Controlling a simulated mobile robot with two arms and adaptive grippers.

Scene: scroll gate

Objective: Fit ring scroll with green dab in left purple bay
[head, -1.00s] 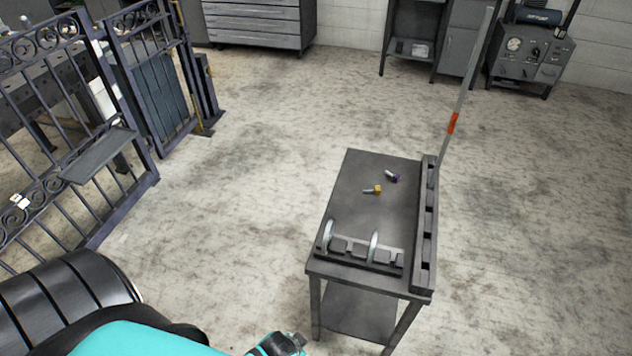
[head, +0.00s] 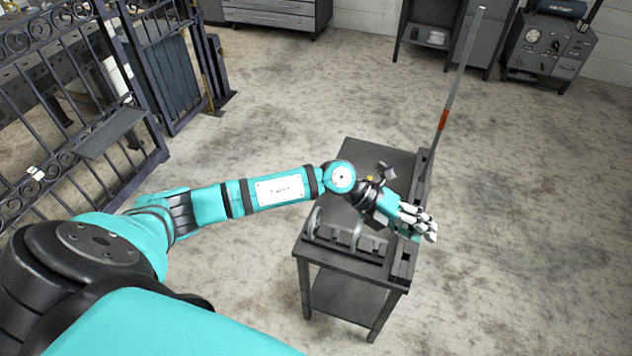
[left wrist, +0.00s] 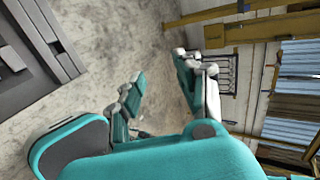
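Two pale grey ring scrolls stand upright in a dark rack on the cart: one at the left end (head: 315,221), one nearer the middle (head: 355,236). I cannot make out a green dab on either. My left arm crosses the head view, and my left gripper (head: 422,226) is above the cart's right edge, right of the rings. Its fingers also show in the left wrist view (left wrist: 165,72), spread apart with nothing between them. The dark purplish gate (head: 75,100) stands at the left, with scrollwork along its top; no purple bay is clearly distinguishable. My right gripper is not in view.
The cart (head: 310,252) has a slotted rail (head: 402,268) along its right side. A tall grey bar with a red band (head: 443,120) rises behind it. A shelf (head: 112,133) juts from the gate. Floor between gate and cart is clear.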

